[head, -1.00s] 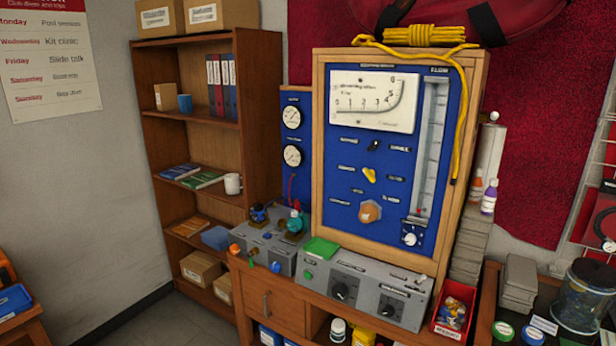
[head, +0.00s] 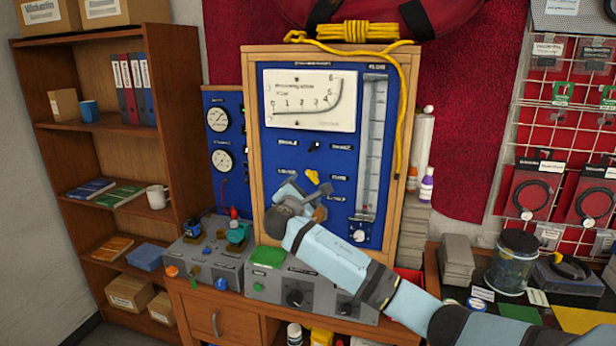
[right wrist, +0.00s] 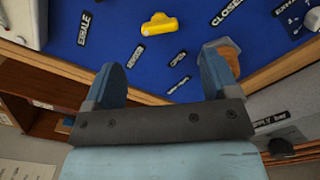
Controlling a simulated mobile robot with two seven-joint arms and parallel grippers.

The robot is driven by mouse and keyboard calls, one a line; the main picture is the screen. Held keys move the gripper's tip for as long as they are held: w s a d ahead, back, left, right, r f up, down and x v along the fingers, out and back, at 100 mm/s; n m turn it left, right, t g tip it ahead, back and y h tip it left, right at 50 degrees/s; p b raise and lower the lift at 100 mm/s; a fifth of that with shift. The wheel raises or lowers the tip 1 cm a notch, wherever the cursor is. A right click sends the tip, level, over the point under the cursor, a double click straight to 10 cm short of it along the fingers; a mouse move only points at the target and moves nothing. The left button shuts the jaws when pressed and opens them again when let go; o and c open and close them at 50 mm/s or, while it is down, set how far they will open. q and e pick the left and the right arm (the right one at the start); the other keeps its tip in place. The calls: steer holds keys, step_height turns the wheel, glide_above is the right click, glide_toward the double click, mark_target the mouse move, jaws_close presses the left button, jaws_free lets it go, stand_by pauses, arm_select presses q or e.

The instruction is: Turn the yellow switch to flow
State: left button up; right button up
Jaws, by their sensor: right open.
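The yellow switch (head: 312,177) sits on the blue panel (head: 352,160) of the wood-framed testbench, left of the flow tube. In the right wrist view the yellow switch (right wrist: 164,23) lies beyond the fingertips, roughly midway between them, with small black labels around it. My right gripper (head: 304,194) is just below the switch in the head view. It is open and empty, and its spread fingers (right wrist: 163,65) do not touch the switch. Which label the switch points to cannot be told. My left gripper is not in view.
An orange knob (right wrist: 228,55) is partly behind one right finger in the wrist view. A grey box with black knobs (head: 295,293) stands below the panel. A yellow rope (head: 402,120) hangs down the frame's right side. A valve box (head: 205,262) stands at the left.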

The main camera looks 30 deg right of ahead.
mark_target(311, 179)
steer(key=p+x, duration=0.1)
steer(key=x, duration=0.8)
steer(key=shift+w+f+p, duration=0.1)
steer(key=shift+w+p, duration=0.1)
steer(key=shift+p, duration=0.2)
steer(key=c, duration=0.9)
